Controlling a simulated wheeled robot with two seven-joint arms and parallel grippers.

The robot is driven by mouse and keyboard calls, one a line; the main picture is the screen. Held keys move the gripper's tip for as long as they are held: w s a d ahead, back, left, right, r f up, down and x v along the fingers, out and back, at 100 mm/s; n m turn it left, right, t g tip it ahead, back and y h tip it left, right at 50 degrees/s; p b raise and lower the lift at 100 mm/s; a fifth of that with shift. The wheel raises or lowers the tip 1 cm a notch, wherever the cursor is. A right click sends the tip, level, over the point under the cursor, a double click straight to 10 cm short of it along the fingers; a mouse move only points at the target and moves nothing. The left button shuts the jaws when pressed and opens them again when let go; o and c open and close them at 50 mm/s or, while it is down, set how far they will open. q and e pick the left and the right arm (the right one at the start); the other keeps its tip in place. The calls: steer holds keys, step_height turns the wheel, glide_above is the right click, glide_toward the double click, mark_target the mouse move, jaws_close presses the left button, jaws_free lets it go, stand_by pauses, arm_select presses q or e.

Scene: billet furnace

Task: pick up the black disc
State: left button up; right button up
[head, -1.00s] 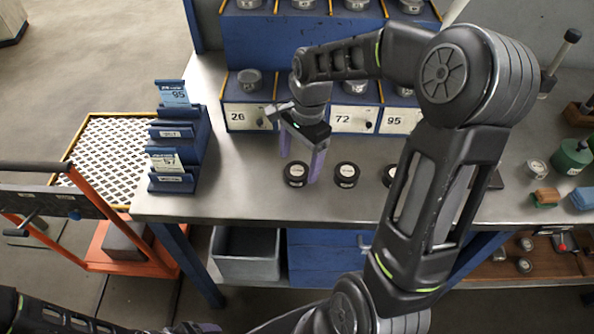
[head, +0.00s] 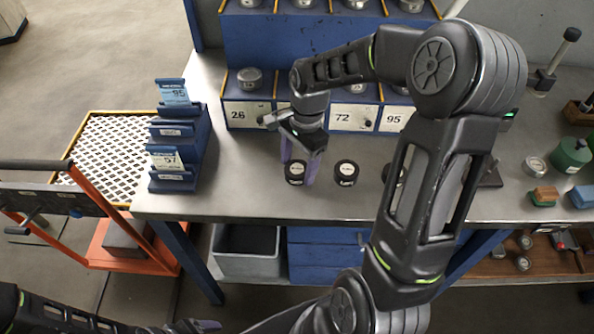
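Black discs with pale labels lie in a row on the grey metal bench. The leftmost black disc (head: 296,173) is at my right gripper (head: 300,165). Its purple fingers point down, one behind the disc's left side and one along its right side. They look spread, and I see no clear grip on the disc, which rests on the bench. A second black disc (head: 346,173) lies to the right, apart from the fingers. A third disc (head: 391,173) is partly hidden by my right arm. My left gripper (head: 204,326) shows only slightly at the bottom edge; its fingers are unclear.
Behind stands a blue rack (head: 272,45) with numbered bins and grey pieces. A blue card holder (head: 178,150) stands left of the discs. A green container (head: 570,156) and small blocks are at right. The bench front between holder and discs is clear.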

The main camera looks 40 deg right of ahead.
jaws_close()
stand_by(0.5)
